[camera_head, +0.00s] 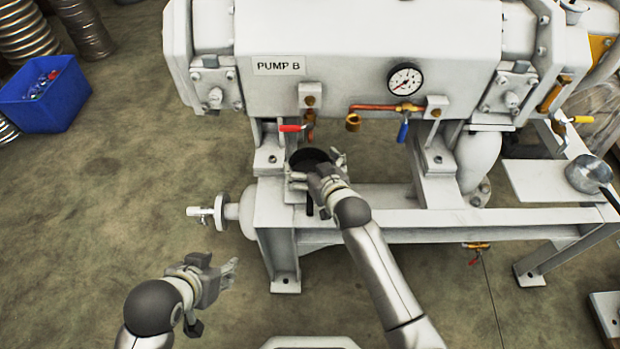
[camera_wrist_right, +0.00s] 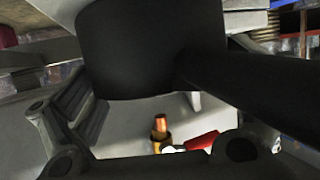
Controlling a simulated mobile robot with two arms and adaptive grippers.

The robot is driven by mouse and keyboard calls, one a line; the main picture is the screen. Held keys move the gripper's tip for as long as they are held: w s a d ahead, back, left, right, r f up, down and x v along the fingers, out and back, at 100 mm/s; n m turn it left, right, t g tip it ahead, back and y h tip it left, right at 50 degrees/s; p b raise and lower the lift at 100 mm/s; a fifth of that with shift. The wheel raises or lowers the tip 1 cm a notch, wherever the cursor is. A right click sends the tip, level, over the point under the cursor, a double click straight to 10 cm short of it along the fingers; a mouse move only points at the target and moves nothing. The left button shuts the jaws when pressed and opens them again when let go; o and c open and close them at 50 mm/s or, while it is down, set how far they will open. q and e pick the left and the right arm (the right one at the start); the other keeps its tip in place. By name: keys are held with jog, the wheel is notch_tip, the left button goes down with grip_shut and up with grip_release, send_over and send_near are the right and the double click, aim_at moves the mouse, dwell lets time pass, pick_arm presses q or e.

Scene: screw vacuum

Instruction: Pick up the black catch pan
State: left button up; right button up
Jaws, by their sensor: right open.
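The black catch pan (camera_head: 308,158) is at the pump frame, below the red-handled valve (camera_head: 293,128) on the left. Its dark handle points toward me, partly hidden by my right gripper (camera_head: 318,170). The right gripper is open at the pan, with a finger to either side in the head view. In the right wrist view the pan (camera_wrist_right: 150,50) fills the upper middle and its handle (camera_wrist_right: 260,85) runs right. I cannot tell whether the fingers touch it. My left gripper (camera_head: 231,271) is low on the left, away from the pan, apparently empty; its opening is unclear.
The PUMP B housing (camera_head: 320,90) stands above and behind the pan. A copper pipe with a blue-handled valve (camera_head: 403,130) is to the right. A metal pot (camera_head: 588,174) is on the right plate. A blue bin (camera_head: 45,95) stands far left.

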jog(key=shift+w+a, duration=0.1)
jog(key=shift+w, duration=0.05)
jog(key=shift+c, duration=0.4)
jog(key=c, duration=0.7)
